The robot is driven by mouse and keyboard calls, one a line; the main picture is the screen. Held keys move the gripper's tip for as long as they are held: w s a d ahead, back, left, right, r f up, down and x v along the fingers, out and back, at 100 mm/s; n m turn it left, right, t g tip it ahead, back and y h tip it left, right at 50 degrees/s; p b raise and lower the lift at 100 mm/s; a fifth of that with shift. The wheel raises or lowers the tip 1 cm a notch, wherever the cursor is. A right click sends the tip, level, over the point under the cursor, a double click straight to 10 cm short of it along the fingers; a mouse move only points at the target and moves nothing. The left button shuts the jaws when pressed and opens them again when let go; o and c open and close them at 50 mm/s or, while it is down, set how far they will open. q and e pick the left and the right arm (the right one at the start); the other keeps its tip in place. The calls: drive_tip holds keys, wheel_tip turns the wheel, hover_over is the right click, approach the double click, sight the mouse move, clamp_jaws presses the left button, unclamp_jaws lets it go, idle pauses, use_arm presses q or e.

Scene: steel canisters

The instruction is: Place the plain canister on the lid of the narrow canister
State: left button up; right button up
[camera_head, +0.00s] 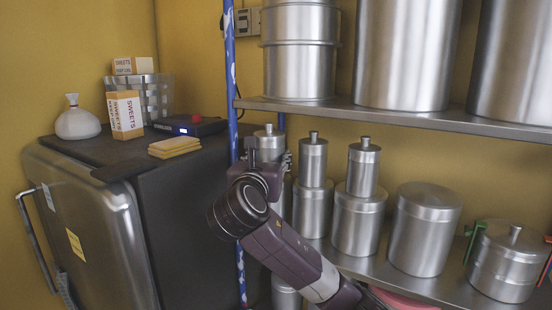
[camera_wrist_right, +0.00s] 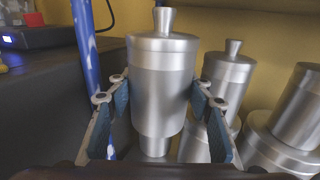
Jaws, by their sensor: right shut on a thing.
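My right gripper (camera_wrist_right: 162,112) is shut around a steel canister (camera_wrist_right: 164,85) with a knobbed lid, which looks like the plain canister. It is upright, with a blue pad on each side. In the head view the canister's top (camera_head: 269,143) shows behind my right gripper (camera_head: 272,165), and my wrist hides much of it. In the right wrist view a narrower steel piece (camera_wrist_right: 155,146) shows directly under the held canister. It may be part of the narrow canister; whether the two touch is unclear. My left gripper is not in view.
Small knobbed canisters (camera_head: 313,160) (camera_head: 363,168) stand on wider ones to the right. A wide flat-topped canister (camera_head: 425,228) and a pot with red and green handles (camera_head: 507,260) follow. The upper shelf (camera_head: 400,114) holds large canisters. A blue post (camera_head: 231,80) stands close left.

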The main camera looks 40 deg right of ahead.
drive_tip(key=p+x, duration=0.1)
drive_tip(key=x, duration=0.9)
drive_tip(key=shift+w+d+p, duration=0.1)
drive_tip(key=shift+p, duration=0.3)
drive_tip(key=shift+f+p, duration=0.4)
drive_tip(key=shift+f, duration=1.3)
drive_tip(key=o, duration=1.3)
drive_tip(key=shift+f, duration=0.15)
drive_tip(key=shift+c, duration=0.2)
drive_tip(key=shift+s+a, duration=0.3)
drive_tip(key=shift+a, duration=0.15)
drive_tip(key=b+v, duration=0.3)
drive_tip(key=v, duration=0.8)
